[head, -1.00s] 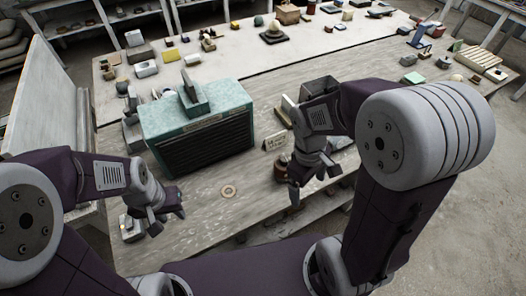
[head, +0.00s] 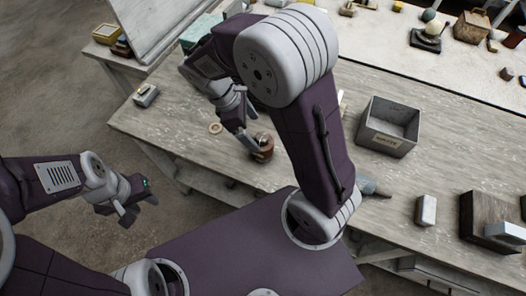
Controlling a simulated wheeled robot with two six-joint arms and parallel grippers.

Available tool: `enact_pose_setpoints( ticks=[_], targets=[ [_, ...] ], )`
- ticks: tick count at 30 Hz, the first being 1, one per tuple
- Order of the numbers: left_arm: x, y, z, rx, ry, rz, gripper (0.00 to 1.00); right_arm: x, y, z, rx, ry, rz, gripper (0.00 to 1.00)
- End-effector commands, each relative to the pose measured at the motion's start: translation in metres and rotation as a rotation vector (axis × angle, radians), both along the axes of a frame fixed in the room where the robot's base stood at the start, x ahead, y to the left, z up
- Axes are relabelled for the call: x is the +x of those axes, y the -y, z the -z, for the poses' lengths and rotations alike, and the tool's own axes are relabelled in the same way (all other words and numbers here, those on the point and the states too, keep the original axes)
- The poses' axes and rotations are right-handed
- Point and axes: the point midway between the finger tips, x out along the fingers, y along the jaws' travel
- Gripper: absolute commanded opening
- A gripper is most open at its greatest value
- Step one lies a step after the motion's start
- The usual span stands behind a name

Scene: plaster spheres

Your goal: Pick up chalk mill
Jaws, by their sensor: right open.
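A small round brown pot-like object (head: 263,149), which looks like the chalk mill, stands on the worktable near its front edge. My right gripper (head: 250,140) is open, pointing down just left of it, with its fingers beside or against it; I cannot tell whether they touch. My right forearm hides part of the table behind. My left gripper (head: 140,208) is empty, its fingers apart, low at the left over the floor in front of the table.
A grey open bin (head: 369,137) stands right of my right arm. A small ring (head: 215,128) and a grey block (head: 146,95) lie left. Bare wood surrounds the ring.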

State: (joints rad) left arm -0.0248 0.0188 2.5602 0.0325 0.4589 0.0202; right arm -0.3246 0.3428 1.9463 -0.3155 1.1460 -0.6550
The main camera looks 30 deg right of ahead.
Motion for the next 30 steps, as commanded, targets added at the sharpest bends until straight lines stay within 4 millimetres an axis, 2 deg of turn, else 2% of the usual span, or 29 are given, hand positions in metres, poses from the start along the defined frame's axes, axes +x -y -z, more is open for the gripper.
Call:
enact_pose_setpoints(
  ticks=[4, 11, 16, 24, 30],
  targets=[
    [0.000, 0.000, 0.002, 0.000, 0.000, 0.000, 0.36, -0.001, -0.002, 0.004, 0.000, 0.000, -0.009, 0.90],
    [0.000, 0.000, 0.006, 0.000, 0.000, 0.000, 0.36, -0.006, 0.010, 0.034, 0.000, -0.002, -0.008, 0.90],
    [0.000, 0.000, 0.006, 0.000, 0.000, 0.000, 0.36, -0.006, 0.012, 0.040, 0.000, -0.001, -0.007, 0.90],
    [0.000, 0.000, 0.012, 0.000, 0.000, 0.000, 0.36, -0.013, 0.027, 0.082, 0.000, -0.002, -0.006, 0.90],
    [0.000, 0.000, 0.012, 0.000, 0.000, 0.000, 0.36, -0.013, 0.029, 0.086, 0.002, 0.001, -0.007, 0.90]
  ],
)
